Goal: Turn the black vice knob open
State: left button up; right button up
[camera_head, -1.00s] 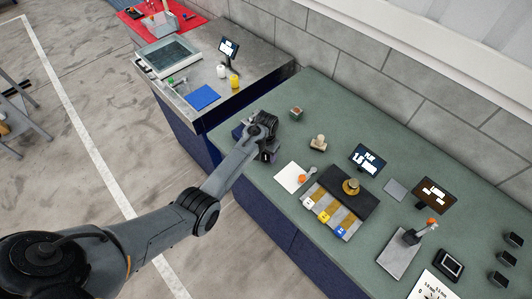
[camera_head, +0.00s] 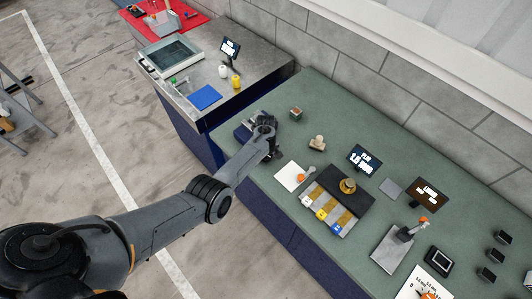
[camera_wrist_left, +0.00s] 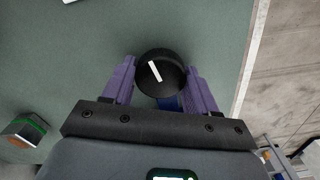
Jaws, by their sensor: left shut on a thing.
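The black vice knob (camera_wrist_left: 160,74) is round with a white pointer line that leans up and to the left in the wrist view. My left gripper (camera_wrist_left: 160,82) has its purple fingers on either side of the knob and is shut on it. A blue part of the vice (camera_wrist_left: 168,103) shows just below the knob, mostly hidden. In the head view my left gripper (camera_head: 267,142) is over the near left end of the green bench. Part of the blue vice (camera_head: 243,131) shows beside it, and the knob is hidden by my wrist. My right gripper is not in view.
The green bench (camera_head: 315,104) holds a small brown block (camera_head: 296,112), a beige piece (camera_head: 317,142) and a white sheet (camera_head: 289,176) near my gripper. A grey metal bench (camera_head: 262,72) adjoins at the left. The bench's front edge lies close to the vice.

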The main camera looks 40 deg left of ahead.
pick_arm(q)
jog(key=n, duration=0.3)
jog(key=shift+s+n, duration=0.1)
jog(key=shift+n, duration=0.3)
jog(key=n, duration=0.3)
jog(key=shift+n+b, duration=0.3)
jog(key=n+b, duration=0.1)
jog(key=n, duration=0.3)
jog(key=shift+s+f, duration=0.1)
jog(key=n+b, duration=0.1)
jog(key=n, duration=0.2)
jog(key=shift+n, duration=0.3)
jog(key=shift+b, duration=0.35)
jog(key=shift+n, duration=0.4)
jog(key=o, duration=1)
jog(key=shift+s, duration=0.1)
